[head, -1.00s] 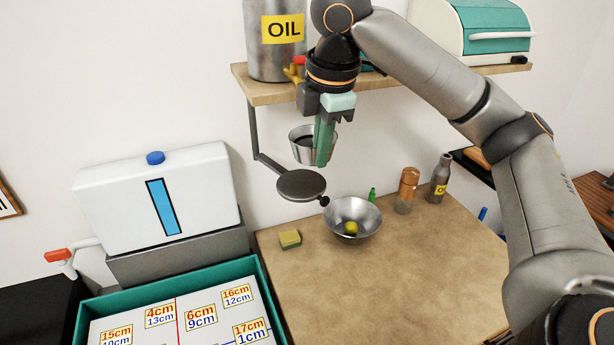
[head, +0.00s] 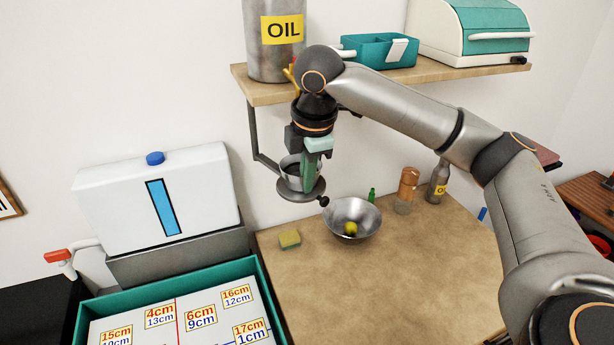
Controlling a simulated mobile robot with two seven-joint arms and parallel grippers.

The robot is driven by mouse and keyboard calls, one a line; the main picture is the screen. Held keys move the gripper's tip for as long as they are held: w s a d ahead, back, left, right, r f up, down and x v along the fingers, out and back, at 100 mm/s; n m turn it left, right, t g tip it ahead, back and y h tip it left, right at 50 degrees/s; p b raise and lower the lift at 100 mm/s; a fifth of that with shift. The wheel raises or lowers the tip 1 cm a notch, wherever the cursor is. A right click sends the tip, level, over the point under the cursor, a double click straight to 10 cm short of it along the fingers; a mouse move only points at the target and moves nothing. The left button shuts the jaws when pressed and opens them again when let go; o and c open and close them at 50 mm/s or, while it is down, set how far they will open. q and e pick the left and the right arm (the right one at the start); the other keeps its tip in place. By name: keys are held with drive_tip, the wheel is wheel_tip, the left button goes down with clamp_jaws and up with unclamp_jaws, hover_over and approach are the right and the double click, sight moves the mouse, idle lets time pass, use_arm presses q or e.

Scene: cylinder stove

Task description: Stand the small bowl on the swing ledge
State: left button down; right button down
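The small metal bowl (head: 289,172) is upright, with its rim at the fingers of my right gripper (head: 309,178). The gripper points down and appears shut on the bowl's right side, and the fingers hide part of it. The swing ledge (head: 290,194) is a round dark disc on a bracket arm under the shelf. The bowl is over the disc, its base overlapping it in the picture. I cannot tell whether it touches or hovers just above. My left gripper is not in view.
The wooden shelf (head: 264,97) above holds an oil canister (head: 277,50), a teal bin (head: 372,52) and a teal-fronted box (head: 480,35). Below, a larger bowl (head: 362,224) with a yellow-green ball, a sponge (head: 290,239) and bottles stand on the counter (head: 390,290). The counter's front is clear.

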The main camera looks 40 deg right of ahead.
drive_tip(key=shift+f, duration=0.15)
drive_tip(key=c, duration=1.1)
unclamp_jaws()
drive_tip(key=shift+r, duration=0.2)
drive_tip(key=v, duration=1.2)
drive_tip(key=shift+w, duration=0.1)
